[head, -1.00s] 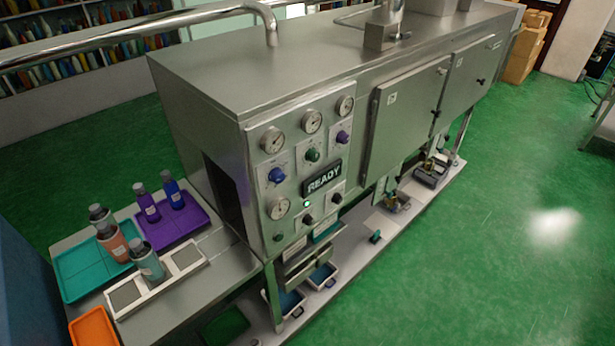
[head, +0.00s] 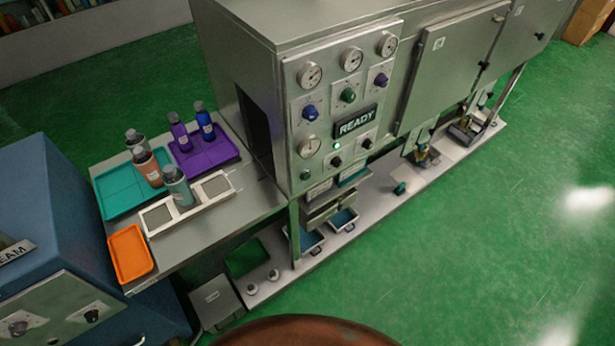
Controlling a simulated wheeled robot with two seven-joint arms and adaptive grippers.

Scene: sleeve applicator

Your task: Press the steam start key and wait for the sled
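The steel machine's control panel (head: 345,110) has a display (head: 355,122) reading READY and a lit green lamp (head: 337,146). A small green button (head: 306,175) sits at its lower left, but I cannot read which control is the steam start key. A blue cabinet (head: 60,215) at left has a sign (head: 14,252) ending in "EAM" and dark knobs on its front. A white carrier with two grey pads (head: 216,187), perhaps the sled, lies on the side table outside the machine's dark opening (head: 254,124). A grey-green bottle (head: 178,186) stands on it. Neither gripper is in view.
Teal (head: 118,196), purple (head: 216,152) and orange (head: 130,254) trays lie on the side table; several bottles stand in the teal and purple ones. A low shelf (head: 350,212) runs below the machine. A brown rounded shape (head: 305,330) is at the bottom edge. Green floor is open at right.

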